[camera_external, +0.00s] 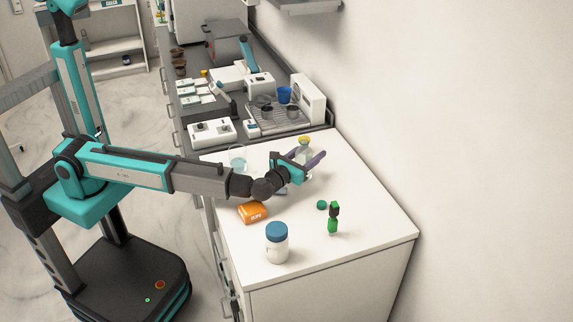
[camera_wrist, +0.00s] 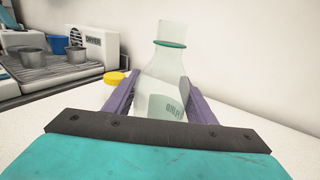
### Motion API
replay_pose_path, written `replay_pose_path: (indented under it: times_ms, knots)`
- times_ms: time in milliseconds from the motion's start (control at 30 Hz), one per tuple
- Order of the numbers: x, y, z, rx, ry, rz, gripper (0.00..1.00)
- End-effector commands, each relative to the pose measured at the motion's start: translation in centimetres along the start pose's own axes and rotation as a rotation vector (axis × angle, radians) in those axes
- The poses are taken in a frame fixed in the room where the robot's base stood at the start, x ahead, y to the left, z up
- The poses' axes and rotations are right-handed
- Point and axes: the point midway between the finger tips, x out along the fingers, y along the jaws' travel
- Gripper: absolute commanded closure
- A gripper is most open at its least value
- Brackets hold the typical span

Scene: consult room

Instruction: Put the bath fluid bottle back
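The bath fluid bottle (camera_wrist: 165,80) is clear, with a green ring at its neck and a partly readable label. In the wrist view it is upright between my gripper's purple fingers (camera_wrist: 160,97). A green cap (camera_external: 322,205) lies on the counter to the front.
On the white counter (camera_external: 350,250) stand a glass beaker (camera_external: 238,158), an orange box (camera_external: 253,212), a blue-lidded white jar (camera_external: 277,243) and a small green bottle (camera_external: 333,218). A yellow lid (camera_wrist: 114,77) is left of the bottle. A drying rack (camera_external: 275,118) stands behind. The right front is clear.

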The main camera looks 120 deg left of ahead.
Motion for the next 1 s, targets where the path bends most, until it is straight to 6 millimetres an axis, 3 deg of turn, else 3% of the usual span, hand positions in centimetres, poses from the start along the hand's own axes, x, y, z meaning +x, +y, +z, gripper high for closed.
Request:
replay_pose_path:
  times_ms: [67,567,1000]
  knots:
    - [0.0,0.0,0.0,0.000,0.000,0.000,0.37]
    - [0.0,0.0,0.5,0.000,0.000,0.000,0.37]
    - [-6.1,0.1,0.2,-0.001,0.000,-0.002,0.37]
